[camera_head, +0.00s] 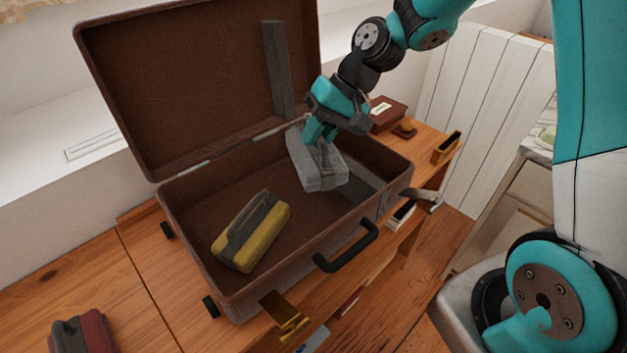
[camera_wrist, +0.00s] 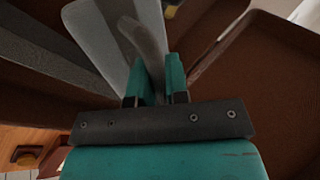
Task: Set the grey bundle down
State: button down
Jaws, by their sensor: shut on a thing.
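The grey bundle (camera_head: 318,172) is a pale grey block in the right part of the open brown suitcase (camera_head: 240,297). My gripper (camera_head: 318,140) reaches down from above and is shut on the bundle's raised grip. In the wrist view my gripper's teal fingers (camera_wrist: 155,85) close on either side of a darker strip on the grey bundle (camera_wrist: 95,30). I cannot tell whether the bundle's underside touches the suitcase floor.
A yellow bundle with a grey grip (camera_head: 255,238) lies in the suitcase's left front. A dark red bundle (camera_head: 90,335) lies on the wooden table (camera_head: 60,285) at lower left. The suitcase lid (camera_head: 190,70) stands open behind. A dark red box (camera_head: 386,113) sits to the right.

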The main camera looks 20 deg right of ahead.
notch_tip(320, 180, down, 10)
jog(key=shift+f+b, duration=0.1)
jog(key=shift+b, duration=0.2)
jog(key=c, duration=1.1)
grip_release()
jog(key=shift+f, duration=0.1)
